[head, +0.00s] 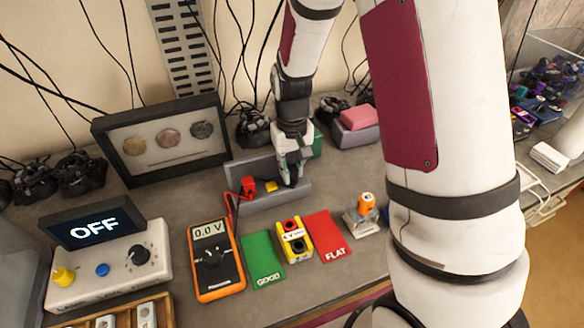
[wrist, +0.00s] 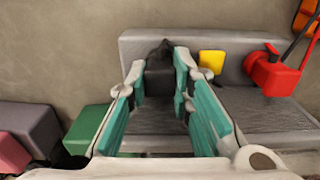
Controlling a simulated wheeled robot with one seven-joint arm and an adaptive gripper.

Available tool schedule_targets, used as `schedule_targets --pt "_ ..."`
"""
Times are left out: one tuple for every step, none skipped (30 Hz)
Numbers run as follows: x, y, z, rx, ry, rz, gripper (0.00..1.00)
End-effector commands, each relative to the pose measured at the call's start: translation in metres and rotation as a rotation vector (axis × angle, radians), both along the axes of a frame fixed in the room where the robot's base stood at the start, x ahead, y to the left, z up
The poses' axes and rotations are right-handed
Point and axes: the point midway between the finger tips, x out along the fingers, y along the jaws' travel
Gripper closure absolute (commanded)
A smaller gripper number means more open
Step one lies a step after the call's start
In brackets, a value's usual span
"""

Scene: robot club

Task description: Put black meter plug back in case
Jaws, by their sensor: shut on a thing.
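The grey case (head: 295,200) lies on the bench behind the orange multimeter (head: 214,262); it also shows in the wrist view (wrist: 265,125). The red plug (wrist: 273,72) sits at the case, with a yellow square (wrist: 211,61) beside it. In the head view the red plug (head: 249,186) is left of my gripper (head: 291,172). My gripper (wrist: 164,82) is shut on the black plug (wrist: 160,76), which shows between the teal fingers over the case. I cannot tell whether the plug touches the case floor; the fingers partly hide it.
Green GOOD (head: 262,262) and red FLAT (head: 327,237) mats flank a yellow battery tester (head: 294,241) in front of the case. A framed medal display (head: 163,142) stands back left. Pink and grey blocks (head: 358,121) lie back right. A control box (head: 112,266) reads OFF.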

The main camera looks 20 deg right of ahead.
Motion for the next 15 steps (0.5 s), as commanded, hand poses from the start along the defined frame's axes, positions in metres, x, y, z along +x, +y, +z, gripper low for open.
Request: schedule_targets --pt "-0.0003 0.0 -0.0008 0.0 0.001 0.0 1.0" --pt "-0.0003 0.0 -0.0009 0.0 0.001 0.0 1.0" --pt "-0.0002 0.0001 -0.001 0.0 0.001 0.0 1.0" --pt "-0.0003 0.0001 -0.0011 0.0 0.001 0.0 1.0" --pt "-0.0003 0.0001 -0.0012 0.0 0.001 0.0 1.0" --pt "-0.0003 0.0001 -0.0012 0.0 0.001 0.0 1.0" --pt "-0.0004 0.0002 -0.0013 0.0 0.001 0.0 0.77" --pt "-0.0004 0.0002 -0.0013 0.0 0.001 0.0 0.7" --pt "-0.0003 0.0002 -0.0013 0.0 0.001 0.0 0.61" --pt "-0.0003 0.0002 -0.0013 0.0 0.001 0.0 0.56" --pt "-0.0003 0.0002 -0.0012 0.0 0.001 0.0 0.56" --pt "-0.0003 0.0002 -0.0012 0.0 0.001 0.0 0.56" --pt "-0.0003 0.0002 -0.0011 0.0 0.001 0.0 0.56" --pt "-0.0003 0.0002 -0.0011 0.0 0.001 0.0 0.56" --pt "-0.0003 0.0002 -0.0011 0.0 0.001 0.0 0.56"
